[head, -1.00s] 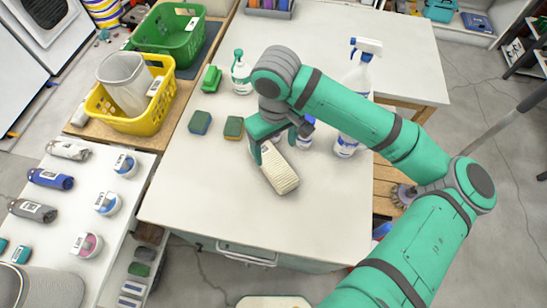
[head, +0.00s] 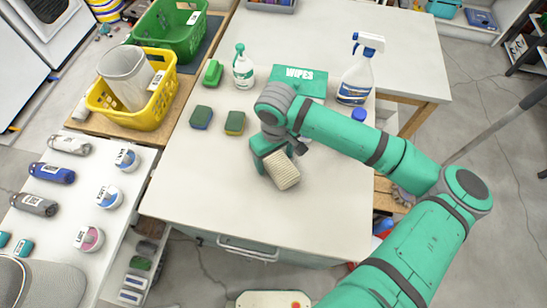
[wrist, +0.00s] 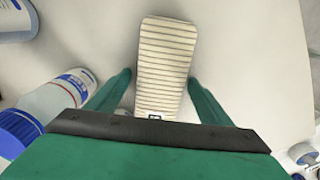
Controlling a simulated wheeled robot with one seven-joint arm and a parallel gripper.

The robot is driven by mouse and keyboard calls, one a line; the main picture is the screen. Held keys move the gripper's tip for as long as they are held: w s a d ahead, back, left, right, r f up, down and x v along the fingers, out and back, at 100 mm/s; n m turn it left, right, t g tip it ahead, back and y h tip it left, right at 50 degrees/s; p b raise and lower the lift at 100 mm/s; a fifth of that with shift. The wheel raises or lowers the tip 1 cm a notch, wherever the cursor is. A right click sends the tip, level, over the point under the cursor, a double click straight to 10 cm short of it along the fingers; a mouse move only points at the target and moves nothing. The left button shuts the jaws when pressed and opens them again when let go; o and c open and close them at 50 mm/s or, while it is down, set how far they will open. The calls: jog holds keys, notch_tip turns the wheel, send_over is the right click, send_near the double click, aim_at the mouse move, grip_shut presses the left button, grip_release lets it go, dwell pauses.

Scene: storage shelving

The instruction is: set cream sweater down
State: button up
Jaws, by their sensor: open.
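The cream sweater (head: 283,172) is a folded, ribbed bundle on or just above the white table (head: 210,200), right of the two sponges. In the wrist view the sweater (wrist: 166,65) lies lengthwise between the fingers of my gripper (wrist: 158,78), with a small tag at its near end. My gripper is open, one green finger on each side of the sweater, with a narrow gap at the left finger. In the head view my gripper (head: 274,158) is partly hidden by its own wrist and covers the sweater's far end.
Two sponges (head: 235,123), a green brush (head: 213,73), a soap bottle (head: 243,68), a green wipes box (head: 299,80) and a spray bottle (head: 356,75) stand behind the gripper. A blue-capped bottle (wrist: 57,95) is close to the left finger. The table's front is clear.

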jog(key=c, duration=1.4)
